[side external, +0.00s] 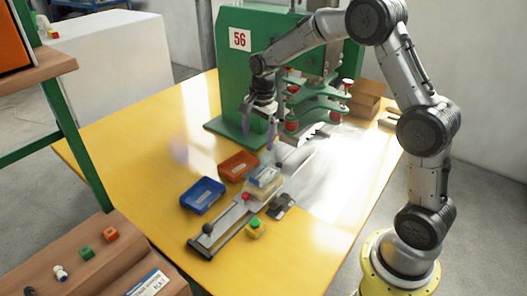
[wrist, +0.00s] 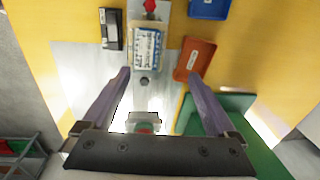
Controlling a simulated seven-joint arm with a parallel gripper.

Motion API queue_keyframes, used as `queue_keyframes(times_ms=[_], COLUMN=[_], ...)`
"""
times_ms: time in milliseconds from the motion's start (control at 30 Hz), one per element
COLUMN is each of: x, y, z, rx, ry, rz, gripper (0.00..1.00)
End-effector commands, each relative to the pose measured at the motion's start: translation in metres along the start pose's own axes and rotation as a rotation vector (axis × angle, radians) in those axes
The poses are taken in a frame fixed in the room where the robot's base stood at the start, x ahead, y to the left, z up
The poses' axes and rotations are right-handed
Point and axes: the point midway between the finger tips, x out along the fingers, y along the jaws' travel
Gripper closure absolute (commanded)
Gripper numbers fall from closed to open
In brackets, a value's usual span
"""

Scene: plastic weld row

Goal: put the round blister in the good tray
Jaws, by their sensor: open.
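My gripper (side external: 259,137) is open beside the green press, above the table; its two fingers are spread in the wrist view (wrist: 156,76), with nothing held between them. A blue tray (side external: 202,195) and an orange-red tray (side external: 238,166) lie side by side left of the metal slide fixture; both carry small labels too blurred to read, so I cannot tell which is the good tray. A clear pack with a blue and white label (side external: 264,178) lies at the fixture, also seen in the wrist view (wrist: 147,48). I cannot make out a round blister for certain.
The green press (side external: 228,75) stands behind my gripper, with red-ended parts at right. A metal slide fixture (side external: 220,232) runs toward the front. A yellow-green item (side external: 255,229) and a small dark device (side external: 282,206) lie beside it. The table's left side is clear.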

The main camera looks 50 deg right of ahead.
Motion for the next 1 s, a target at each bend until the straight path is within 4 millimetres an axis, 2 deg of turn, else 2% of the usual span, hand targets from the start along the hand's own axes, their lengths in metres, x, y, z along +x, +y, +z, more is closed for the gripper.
queue_keyframes(times_ms=[33,100,200,467,800,1000], x=[0.020,0.040,0.057,0.076,0.115,0.128], y=[0.002,0.006,0.013,0.018,0.023,0.024], z=[-0.005,-0.009,-0.011,-0.013,-0.012,-0.012], rx=[0.010,0.019,0.027,0.033,0.032,0.032], ry=[-0.007,-0.014,-0.023,-0.025,-0.025,-0.025], rz=[0.036,0.073,0.112,0.125,0.125,0.122], gripper=[0.07,0.07,0.07,0.07,0.07,0.07])
